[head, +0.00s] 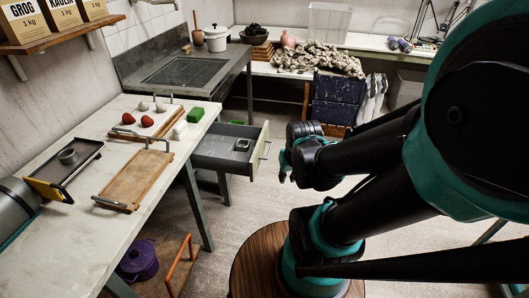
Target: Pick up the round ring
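A small grey round piece (68,156), which looks like a short ring, sits on a dark tray (85,149) on the left worktable. A small grey piece (242,144) with a pale centre lies in the open drawer; its exact shape is too small to tell. My gripper (284,168) is in the middle of the view, right of the drawer front and apart from both pieces. It is small and partly hidden by my arm, so its finger opening does not show clearly.
The pulled-out drawer (225,150) juts into the room beside my gripper. A purple pot (138,262) stands below. The floor near the drawer is clear.

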